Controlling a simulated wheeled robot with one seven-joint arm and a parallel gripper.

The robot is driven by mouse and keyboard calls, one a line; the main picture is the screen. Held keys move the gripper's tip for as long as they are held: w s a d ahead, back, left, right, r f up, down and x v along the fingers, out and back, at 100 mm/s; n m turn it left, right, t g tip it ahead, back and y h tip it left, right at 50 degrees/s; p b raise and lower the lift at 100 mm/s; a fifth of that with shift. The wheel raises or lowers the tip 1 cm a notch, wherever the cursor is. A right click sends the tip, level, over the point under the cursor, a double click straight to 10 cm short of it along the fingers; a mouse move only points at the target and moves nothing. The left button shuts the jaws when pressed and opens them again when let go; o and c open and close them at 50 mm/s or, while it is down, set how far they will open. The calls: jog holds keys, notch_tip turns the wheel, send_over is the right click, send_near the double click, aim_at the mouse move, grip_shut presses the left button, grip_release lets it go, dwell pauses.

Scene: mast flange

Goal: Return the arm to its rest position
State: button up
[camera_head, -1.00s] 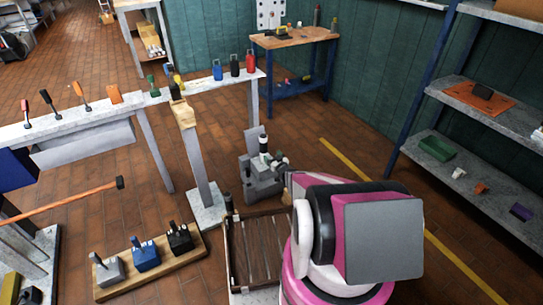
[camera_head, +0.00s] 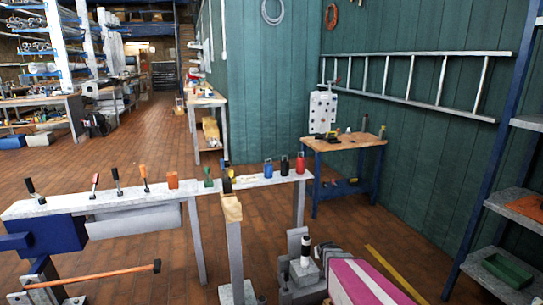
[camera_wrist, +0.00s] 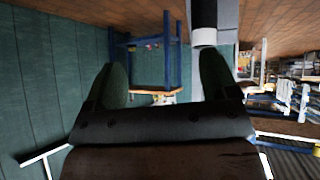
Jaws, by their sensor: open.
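My gripper (camera_wrist: 163,78) shows in the wrist view with its two dark green fingers spread wide apart and nothing held between them. The wrist picture is upside down, with the floor along its top. In the head view my pink and white arm (camera_head: 362,284) shows only at the bottom edge, and I cannot make out the gripper there. A grey block-like fixture (camera_head: 300,279) with a black and white upright cylinder (camera_head: 306,250) stands just left of my arm. The black and white cylinder also shows beyond the fingers in the wrist view (camera_wrist: 204,36).
A white bench (camera_head: 110,203) with several upright tools runs across the left and middle. A wooden-topped blue table (camera_head: 350,142) stands near the green wall, under a ladder (camera_head: 420,56). Shelving (camera_head: 500,262) stands at the right. Open tiled floor (camera_head: 345,225) lies between.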

jog(key=s+a+r+g, duration=0.2)
jog(key=s+r+g, duration=0.1)
jog(key=s, duration=0.3)
jog(key=s+a+r+g+y, duration=0.1)
jog(key=s+a+r+g, duration=0.1)
jog(key=s+r, duration=0.3)
jog(key=s+a+r+g, duration=0.2)
jog(key=s+r+g, duration=0.2)
jog(key=s, duration=0.5)
jog(key=shift+y, duration=0.3)
